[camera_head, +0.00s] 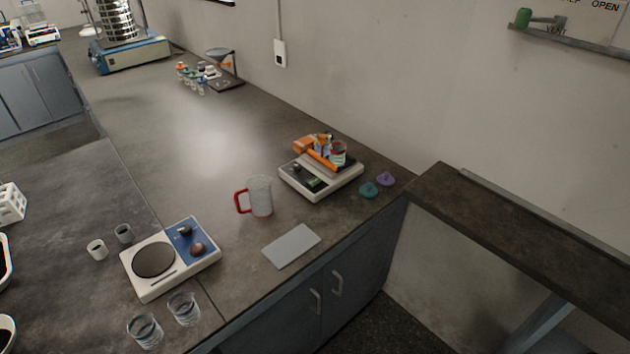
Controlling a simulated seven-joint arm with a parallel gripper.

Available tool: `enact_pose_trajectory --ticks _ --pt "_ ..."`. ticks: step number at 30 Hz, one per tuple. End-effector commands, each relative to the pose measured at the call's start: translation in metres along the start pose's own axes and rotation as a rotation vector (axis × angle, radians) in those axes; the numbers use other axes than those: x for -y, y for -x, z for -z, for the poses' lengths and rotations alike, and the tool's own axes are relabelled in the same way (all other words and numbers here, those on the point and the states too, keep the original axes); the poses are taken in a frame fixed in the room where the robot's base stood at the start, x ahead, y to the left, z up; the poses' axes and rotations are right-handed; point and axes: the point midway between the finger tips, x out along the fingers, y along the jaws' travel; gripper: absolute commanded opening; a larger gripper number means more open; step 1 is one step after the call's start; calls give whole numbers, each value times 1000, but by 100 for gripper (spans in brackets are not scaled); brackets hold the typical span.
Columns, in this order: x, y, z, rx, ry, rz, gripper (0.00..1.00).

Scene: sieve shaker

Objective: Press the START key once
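The sieve shaker (133,57) stands at the far end of the bench, at the upper left of the head view. It has a blue base with a pale front and a metallic sieve stack (119,24) on top, cut off by the picture's top edge. The START key is too small and far away to make out on it. My gripper does not show in this view.
The bench (150,115) is clear in the middle. A funnel stand (226,82) with small bottles stands by the wall. Nearer are a loaded balance (345,186), a red-handled jug (260,198), a hotplate (140,284) and two glass beakers (183,309).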

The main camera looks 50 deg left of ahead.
Motion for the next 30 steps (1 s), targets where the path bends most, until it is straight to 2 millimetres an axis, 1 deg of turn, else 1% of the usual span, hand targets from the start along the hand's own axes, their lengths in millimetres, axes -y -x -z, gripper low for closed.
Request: enact_pose_trajectory --ticks 1,2,18,30 --pt "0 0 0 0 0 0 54" --pt "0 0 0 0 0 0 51" --pt "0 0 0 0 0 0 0" --pt "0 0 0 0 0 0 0"
